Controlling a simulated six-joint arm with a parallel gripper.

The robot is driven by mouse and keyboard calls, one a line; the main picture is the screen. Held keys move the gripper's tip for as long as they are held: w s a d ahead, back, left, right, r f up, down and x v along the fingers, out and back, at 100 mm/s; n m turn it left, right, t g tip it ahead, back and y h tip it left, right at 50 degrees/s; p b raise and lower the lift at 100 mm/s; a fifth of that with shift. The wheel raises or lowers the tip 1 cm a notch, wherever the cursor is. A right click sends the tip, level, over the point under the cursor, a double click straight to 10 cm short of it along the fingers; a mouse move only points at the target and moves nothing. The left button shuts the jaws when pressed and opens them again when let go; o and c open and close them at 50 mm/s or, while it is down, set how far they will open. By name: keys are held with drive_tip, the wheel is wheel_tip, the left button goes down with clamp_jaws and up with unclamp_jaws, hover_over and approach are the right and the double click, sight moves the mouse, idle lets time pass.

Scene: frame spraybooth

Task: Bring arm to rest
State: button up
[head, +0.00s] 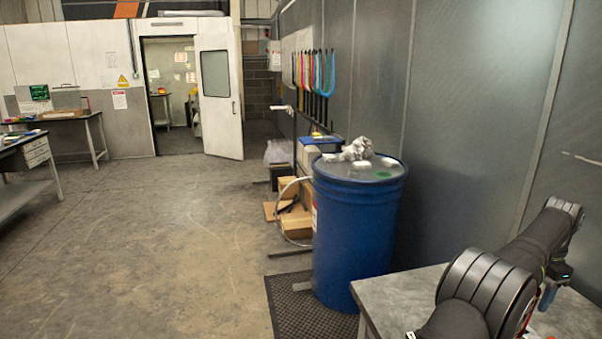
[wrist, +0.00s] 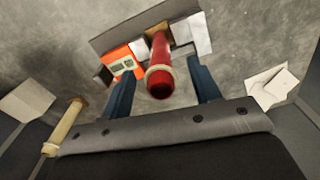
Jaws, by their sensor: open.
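My gripper (wrist: 160,66) shows in the wrist view with its two blue fingers spread apart. A red cylinder (wrist: 159,60) with a pale band near its close end stands between the fingers in the picture. Gaps show on both sides of it, and I cannot tell how far it is from the fingers. In the head view my dark arm reaches over a grey table (head: 388,300) at the lower right. The gripper is not clearly visible there.
Beyond the cylinder are an orange device (wrist: 125,62) and small boxes. A tan roll (wrist: 65,128) lies at left, and white pieces (wrist: 270,88) at right. In the head view a blue drum (head: 352,225) stands beside the table, near the grey wall (head: 460,120). Open floor lies left.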

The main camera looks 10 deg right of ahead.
wheel_tip(320, 180, up, 9)
drive_tip(key=shift+f, duration=0.15)
wheel_tip(320, 180, down, 11)
drive_tip(key=shift+s+a+f, duration=0.1)
drive_tip(key=shift+a+f, duration=0.1)
drive_tip(key=shift+a, duration=1.25)
drive_tip(key=shift+a+f, duration=0.2)
drive_tip(key=shift+a, duration=1.25)
